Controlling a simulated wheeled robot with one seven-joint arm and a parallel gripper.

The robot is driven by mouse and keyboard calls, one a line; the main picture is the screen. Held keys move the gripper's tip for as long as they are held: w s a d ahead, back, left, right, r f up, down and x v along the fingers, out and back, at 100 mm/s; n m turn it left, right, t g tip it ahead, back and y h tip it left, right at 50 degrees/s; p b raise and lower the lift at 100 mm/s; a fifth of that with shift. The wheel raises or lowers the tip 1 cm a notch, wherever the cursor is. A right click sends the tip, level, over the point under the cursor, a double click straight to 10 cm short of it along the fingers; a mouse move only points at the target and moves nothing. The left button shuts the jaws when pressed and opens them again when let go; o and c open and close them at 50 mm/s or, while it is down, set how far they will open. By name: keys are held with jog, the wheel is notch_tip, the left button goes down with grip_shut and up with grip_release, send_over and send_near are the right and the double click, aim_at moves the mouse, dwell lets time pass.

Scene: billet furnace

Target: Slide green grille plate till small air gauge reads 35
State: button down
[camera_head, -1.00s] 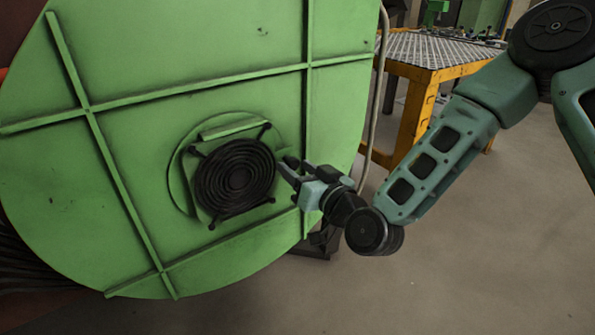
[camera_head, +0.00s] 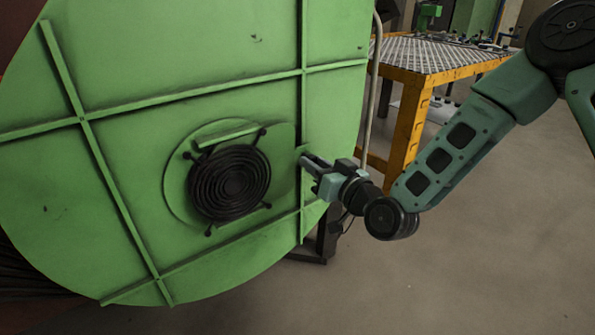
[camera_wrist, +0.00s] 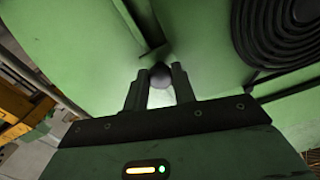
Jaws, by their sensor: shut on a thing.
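The green grille plate (camera_head: 283,160) lies flat against the face of the big round green housing, beside the round black grille (camera_head: 230,183). Its right edge shows to the right of the grille. My gripper (camera_head: 304,161) reaches in from the right, right of the grille. The knob is hidden by the fingers in the head view. I can make out no small air gauge or reading in either view.
Raised green ribs (camera_head: 301,100) cross the housing close to my gripper. A pale hose (camera_head: 373,90) hangs along the housing's right edge. A yellow-framed table (camera_head: 410,110) stands behind it. The grey floor (camera_head: 480,240) at right is clear.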

jog(key=shift+w+d, duration=0.4)
jog(key=shift+d, duration=0.2)
jog(key=shift+w+d, duration=0.4)
jog(key=shift+d, duration=0.2)
jog(key=c, duration=1.1)
grip_release()
jog(key=shift+c, duration=0.2)
jog(key=shift+s, duration=0.15)
jog(key=p+v, duration=1)
jog(key=v, duration=0.7)
jog(key=shift+d+p, duration=0.2)
jog(key=shift+p, duration=0.15)
